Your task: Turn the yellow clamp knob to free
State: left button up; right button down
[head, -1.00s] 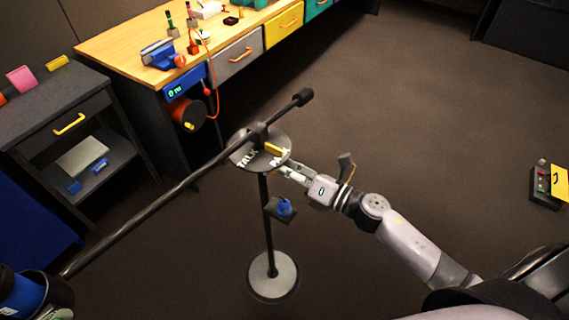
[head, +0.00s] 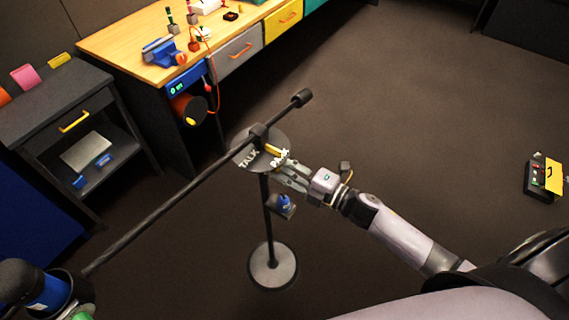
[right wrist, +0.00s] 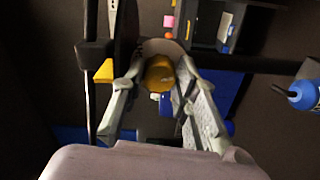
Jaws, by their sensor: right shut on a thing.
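The yellow clamp knob (right wrist: 159,75) is between the two fingers of my right gripper (right wrist: 158,85) in the right wrist view. My right gripper is shut on it, with one finger on each side. In the head view the right gripper (head: 284,173) is at the right edge of a grey disc (head: 252,136) lettered TALK and PARK on a stand. A yellow pointer (head: 272,149) lies on the disc near PARK. In the head view the fingers hide the knob. My left gripper is not in view.
A long dark boom (head: 165,218) crosses the stand top. A small holder with a blue item (head: 284,203) hangs on the pole, below my gripper. The round base (head: 272,267) stands on the floor. A workbench (head: 140,45) is at the back left.

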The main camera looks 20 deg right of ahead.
jog(key=shift+m+p, duration=0.5)
jog(key=shift+m, duration=0.9)
jog(key=shift+f, duration=0.1)
jog(key=c, duration=1.2)
grip_release()
jog(key=shift+c, duration=0.2)
jog(key=v, duration=0.8)
